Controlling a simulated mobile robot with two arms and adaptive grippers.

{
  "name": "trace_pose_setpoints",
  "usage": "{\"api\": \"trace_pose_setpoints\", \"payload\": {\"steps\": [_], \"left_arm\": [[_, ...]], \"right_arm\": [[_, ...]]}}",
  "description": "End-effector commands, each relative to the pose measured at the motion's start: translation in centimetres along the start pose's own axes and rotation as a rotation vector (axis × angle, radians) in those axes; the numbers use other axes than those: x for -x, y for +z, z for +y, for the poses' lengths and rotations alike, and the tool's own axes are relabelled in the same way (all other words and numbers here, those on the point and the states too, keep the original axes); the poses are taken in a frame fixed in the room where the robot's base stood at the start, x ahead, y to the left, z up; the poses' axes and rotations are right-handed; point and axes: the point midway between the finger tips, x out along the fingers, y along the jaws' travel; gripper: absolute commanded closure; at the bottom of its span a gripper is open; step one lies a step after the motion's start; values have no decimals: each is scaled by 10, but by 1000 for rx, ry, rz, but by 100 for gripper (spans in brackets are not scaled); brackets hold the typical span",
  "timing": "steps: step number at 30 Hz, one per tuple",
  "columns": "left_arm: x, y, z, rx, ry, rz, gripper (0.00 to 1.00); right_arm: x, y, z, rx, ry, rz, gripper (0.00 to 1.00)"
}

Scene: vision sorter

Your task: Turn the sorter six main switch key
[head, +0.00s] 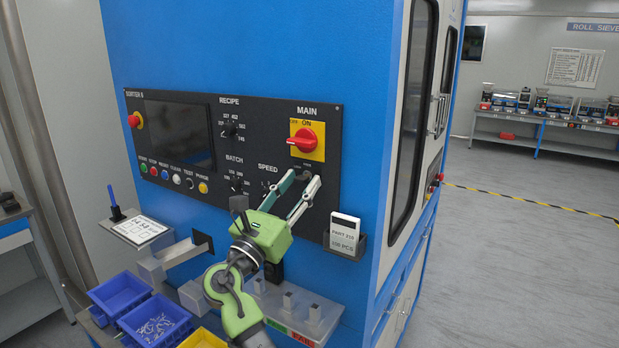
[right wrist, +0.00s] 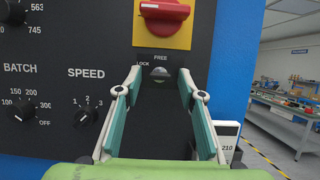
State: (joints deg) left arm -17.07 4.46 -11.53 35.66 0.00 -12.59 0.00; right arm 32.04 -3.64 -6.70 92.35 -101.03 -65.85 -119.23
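The sorter's black control panel (head: 130,110) is marked SORTER 6. Its MAIN switch is a red knob (head: 303,140) on a yellow plate, also at the top of the right wrist view (right wrist: 165,10). Below it, a small silver key or lock (right wrist: 160,73) sits between the LOCK and FREE marks. My right gripper (head: 299,180) is open in front of the panel, just below the yellow plate. In the right wrist view its fingertips (right wrist: 160,80) stand to either side of the silver piece, with gaps visible. Contact depth cannot be told. My left gripper is not in view.
SPEED knob (right wrist: 87,113) and BATCH knob (right wrist: 20,108) lie left of the gripper. Open floor lies to the right.

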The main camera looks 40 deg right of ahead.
Motion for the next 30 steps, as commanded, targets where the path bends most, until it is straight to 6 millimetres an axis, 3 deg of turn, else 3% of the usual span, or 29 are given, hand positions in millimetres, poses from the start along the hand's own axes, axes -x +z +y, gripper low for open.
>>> {"api": "trace_pose_setpoints", "payload": {"steps": [10,11,15,23,30], "left_arm": [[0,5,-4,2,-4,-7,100],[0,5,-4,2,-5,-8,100],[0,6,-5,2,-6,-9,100],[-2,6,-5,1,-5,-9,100],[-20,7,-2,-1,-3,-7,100]], "right_arm": [[2,2,0,-1,0,1,64],[2,2,0,-1,0,1,66],[2,2,0,-1,0,1,100],[2,1,0,-9,-4,1,100],[3,-2,1,-86,-36,1,100]]}}
